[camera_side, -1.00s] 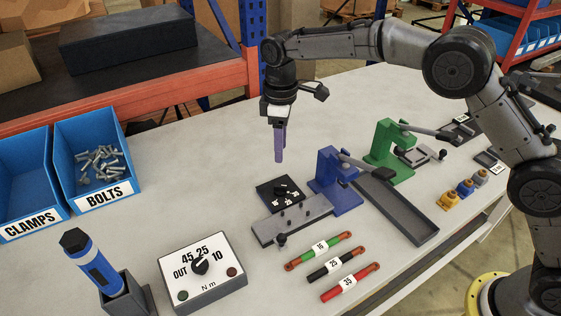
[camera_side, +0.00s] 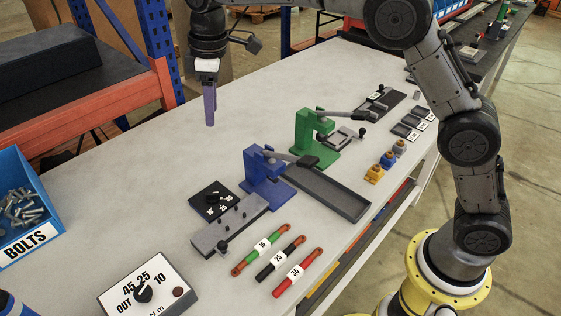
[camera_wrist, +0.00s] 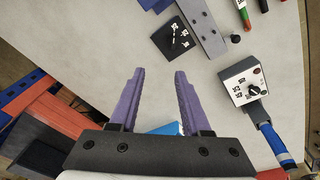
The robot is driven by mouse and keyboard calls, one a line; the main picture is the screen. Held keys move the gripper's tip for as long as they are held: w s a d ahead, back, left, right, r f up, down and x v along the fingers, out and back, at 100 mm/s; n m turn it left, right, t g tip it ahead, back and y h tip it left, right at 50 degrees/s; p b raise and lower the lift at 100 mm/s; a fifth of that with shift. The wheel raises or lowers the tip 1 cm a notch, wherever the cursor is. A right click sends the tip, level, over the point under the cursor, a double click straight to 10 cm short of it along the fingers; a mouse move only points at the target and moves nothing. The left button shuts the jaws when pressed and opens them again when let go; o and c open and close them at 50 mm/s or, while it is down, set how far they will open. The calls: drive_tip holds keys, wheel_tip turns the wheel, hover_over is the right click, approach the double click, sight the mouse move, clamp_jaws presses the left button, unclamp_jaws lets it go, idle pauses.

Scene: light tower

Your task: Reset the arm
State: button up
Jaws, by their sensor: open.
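My gripper (camera_side: 210,106) hangs above the pale worktable (camera_side: 130,165), fingers pointing down, left of the green toggle clamp and behind the blue one. In the wrist view my gripper (camera_wrist: 156,88) shows two purple fingers spread apart with nothing between them. The gripper is open and clear of every object. My arm reaches across the top of the side view from its base at the right.
A blue clamp fixture (camera_side: 268,178), a green clamp fixture (camera_side: 316,140), a dark tray (camera_side: 325,190) and several coloured handles (camera_side: 278,258) stand on the table. A torque box (camera_side: 148,287) is at front. A blue bin of bolts (camera_side: 22,205) is left. The table's rear left is clear.

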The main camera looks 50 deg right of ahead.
drive_tip(key=s+d+r+m+t, duration=0.1)
drive_tip(key=s+d+r+t, duration=0.1)
drive_tip(key=s+d+r, duration=0.6)
drive_tip(key=s+d+r+m+t, duration=0.1)
drive_tip(key=s+d+r+m, duration=0.1)
drive_tip(key=s, duration=0.4)
drive_tip(key=s+d+r+m, duration=0.1)
drive_tip(key=s+d+r, duration=0.15)
drive_tip(key=s, duration=0.35)
drive_tip(key=s+d+f+m, duration=0.1)
drive_tip(key=s+f+m, duration=0.1)
drive_tip(key=s+f, duration=0.4)
drive_tip(key=s+d+f+m+t, duration=0.1)
drive_tip(key=s+d+f+m, duration=0.1)
drive_tip(key=s+f, duration=0.4)
drive_tip(key=s+m, duration=0.1)
drive_tip(key=s, duration=0.2)
drive_tip(key=shift+f, duration=0.35)
